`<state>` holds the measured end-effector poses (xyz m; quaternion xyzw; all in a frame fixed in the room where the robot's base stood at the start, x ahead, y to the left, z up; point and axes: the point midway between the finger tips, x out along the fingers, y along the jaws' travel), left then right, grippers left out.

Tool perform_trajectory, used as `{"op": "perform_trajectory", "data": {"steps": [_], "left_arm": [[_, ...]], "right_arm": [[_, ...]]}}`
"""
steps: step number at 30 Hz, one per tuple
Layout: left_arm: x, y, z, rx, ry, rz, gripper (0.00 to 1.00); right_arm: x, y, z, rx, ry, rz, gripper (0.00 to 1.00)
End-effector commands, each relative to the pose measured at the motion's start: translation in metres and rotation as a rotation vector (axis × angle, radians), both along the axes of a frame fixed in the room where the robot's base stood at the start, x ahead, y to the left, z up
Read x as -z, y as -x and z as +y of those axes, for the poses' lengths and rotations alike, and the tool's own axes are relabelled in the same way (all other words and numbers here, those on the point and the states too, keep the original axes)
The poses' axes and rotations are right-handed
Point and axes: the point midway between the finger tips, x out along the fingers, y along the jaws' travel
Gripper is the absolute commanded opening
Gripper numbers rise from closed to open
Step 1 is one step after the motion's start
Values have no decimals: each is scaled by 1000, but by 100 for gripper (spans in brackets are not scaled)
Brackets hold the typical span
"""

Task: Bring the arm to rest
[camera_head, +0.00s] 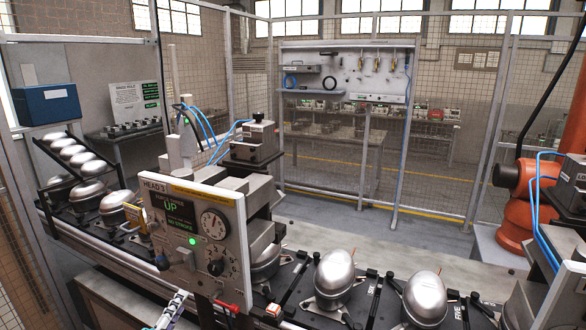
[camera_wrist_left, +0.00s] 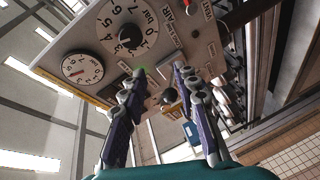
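My left gripper (camera_head: 172,312) shows at the bottom edge of the head view, below and in front of the HEAD 3 control panel (camera_head: 182,284); most of its arm is out of frame. In the left wrist view its two purple-grey fingers (camera_wrist_left: 160,78) stand apart with a clear gap, and I see nothing held. The panel (camera_wrist_left: 85,40) fills the upper part of that view, turned over, with a large dial and a gauge. A dark round knob (camera_wrist_left: 169,95) shows beyond the gap. My right gripper is not in view.
Silver compressors (camera_head: 334,275) stand on the pallet line along the front, with more at left (camera_head: 113,208). An orange robot arm (camera_head: 515,205) stands at the right. A blue box (camera_head: 47,104) is at the far left. Open floor (camera_head: 345,222) lies behind the line.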

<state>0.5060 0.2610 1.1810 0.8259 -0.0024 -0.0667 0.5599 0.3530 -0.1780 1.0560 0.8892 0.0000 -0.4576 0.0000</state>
Motion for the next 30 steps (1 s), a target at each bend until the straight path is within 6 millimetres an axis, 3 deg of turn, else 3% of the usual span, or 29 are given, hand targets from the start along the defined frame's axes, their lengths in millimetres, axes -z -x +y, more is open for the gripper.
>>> {"op": "perform_trajectory", "data": {"steps": [1, 6, 9, 13, 18, 30], "left_arm": [[9, 5, -22, 61, -66, 42, 31], [59, 43, -91, 298, -388, 252, 31], [93, 78, -110, 420, -605, 393, 31], [122, 118, -107, 513, -848, 547, 31], [136, 147, -90, 552, -1039, 665, 31], [137, 153, -83, 552, -1086, 694, 31]], "right_arm": [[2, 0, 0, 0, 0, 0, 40], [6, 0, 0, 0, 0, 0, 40], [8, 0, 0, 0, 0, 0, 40], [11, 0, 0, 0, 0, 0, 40], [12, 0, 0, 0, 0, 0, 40], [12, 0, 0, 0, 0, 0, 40]]}}
